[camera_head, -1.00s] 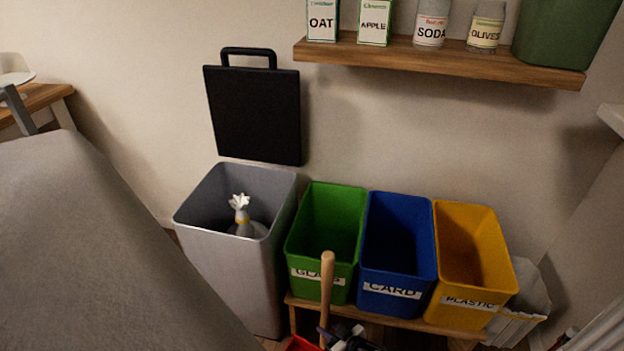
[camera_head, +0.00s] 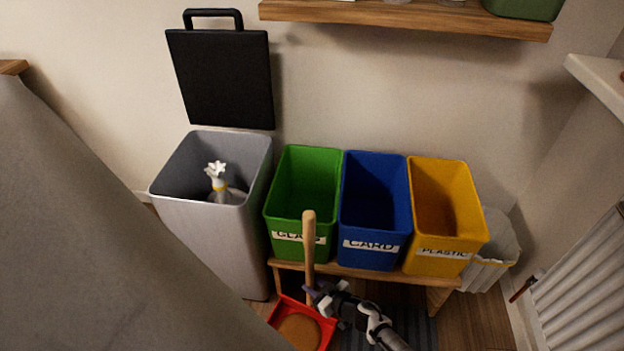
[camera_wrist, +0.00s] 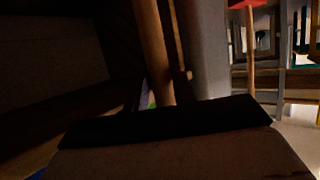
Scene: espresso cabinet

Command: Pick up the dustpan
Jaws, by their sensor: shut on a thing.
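The dustpan has a red pan (camera_head: 324,330) and a long upright wooden handle (camera_head: 309,240). It is low in the head view, in front of the green bin, and the bottom of the pan is cut off by the frame edge. A round brown patch shows inside the pan. My gripper (camera_head: 314,292) is shut on the lower handle, just above the pan; its fingertips are small and dark there. The wrist view is dark, with a wooden shaft (camera_wrist: 155,50) rising from behind a black part. I cannot tell if the pan touches the floor.
Green (camera_head: 300,190), blue (camera_head: 375,200) and yellow (camera_head: 440,210) bins stand on a low wooden bench (camera_head: 340,272) right behind the handle. A tall grey bin (camera_head: 215,245) stands left. A radiator (camera_head: 585,285) is at right. A grey surface (camera_head: 80,240) fills the lower left.

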